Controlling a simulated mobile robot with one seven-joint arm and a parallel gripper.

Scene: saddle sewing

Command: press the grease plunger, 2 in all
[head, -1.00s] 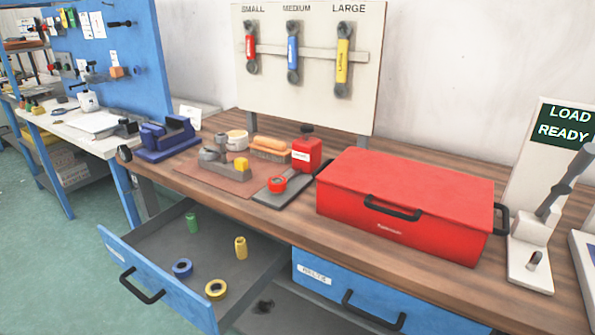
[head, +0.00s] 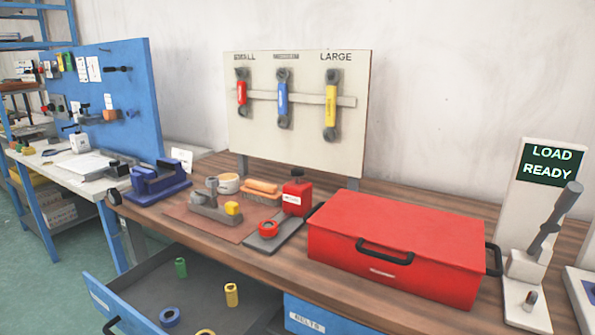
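A red block-shaped dispenser (head: 297,198), which looks like the grease unit, stands upright on a grey base plate (head: 262,245) on the wooden bench. A dark knob (head: 297,174) on its top looks like the plunger and stands a little above the red body. A red ring (head: 268,229) sits on the grey plate in front of the dispenser. My gripper is not in view, and nothing touches the knob.
A closed red toolbox (head: 395,248) stands right of the dispenser. A lever device (head: 545,235) with a "LOAD READY" screen (head: 549,165) is at the right. A metal fixture (head: 213,207), brush (head: 262,192) and blue vise (head: 158,184) are left. An open drawer (head: 195,290) juts out in front.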

